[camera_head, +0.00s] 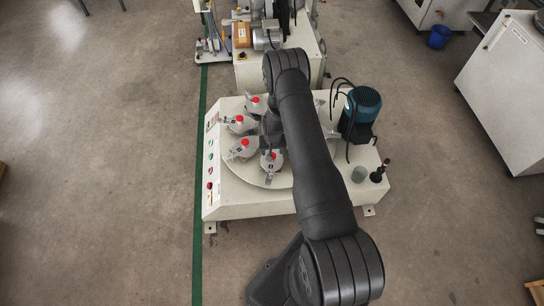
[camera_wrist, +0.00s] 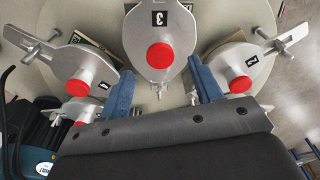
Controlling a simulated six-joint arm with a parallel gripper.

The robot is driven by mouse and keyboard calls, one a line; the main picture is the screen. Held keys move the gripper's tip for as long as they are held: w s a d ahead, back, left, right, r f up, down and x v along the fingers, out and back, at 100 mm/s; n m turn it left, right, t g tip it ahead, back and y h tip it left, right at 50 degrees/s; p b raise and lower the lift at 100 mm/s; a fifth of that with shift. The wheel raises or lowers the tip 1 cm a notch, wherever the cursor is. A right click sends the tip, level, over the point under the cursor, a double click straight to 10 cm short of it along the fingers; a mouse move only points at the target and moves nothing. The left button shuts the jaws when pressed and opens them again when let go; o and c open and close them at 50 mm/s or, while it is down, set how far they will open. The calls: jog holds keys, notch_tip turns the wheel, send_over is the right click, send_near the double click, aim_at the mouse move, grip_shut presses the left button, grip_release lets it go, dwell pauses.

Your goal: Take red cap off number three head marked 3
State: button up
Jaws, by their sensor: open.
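The head marked 3 (camera_wrist: 160,20) is at the top centre of the wrist view, a grey metal plate with its label upside down. Its round red cap (camera_wrist: 160,57) sits on it. My gripper (camera_wrist: 161,68) is open, with one blue finger to the left of the cap and one to the right, and a gap on both sides. I cannot tell the height of the fingers against the cap. In the head view my arm hides most of the gripper, and the head numbers are too small to read.
Neighbouring heads with red caps stand close at the left (camera_wrist: 79,80) and right (camera_wrist: 240,84) in the wrist view, near the fingers. The heads ring a round plate on a pale machine base (camera_head: 240,203). A teal motor (camera_head: 360,108) and a dark bottle (camera_head: 379,172) stand at its right.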

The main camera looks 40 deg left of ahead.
jog(key=shift+a+f, duration=0.15)
jog(key=shift+f, duration=1.5)
jog(key=c, duration=1)
jog(key=shift+c, duration=0.2)
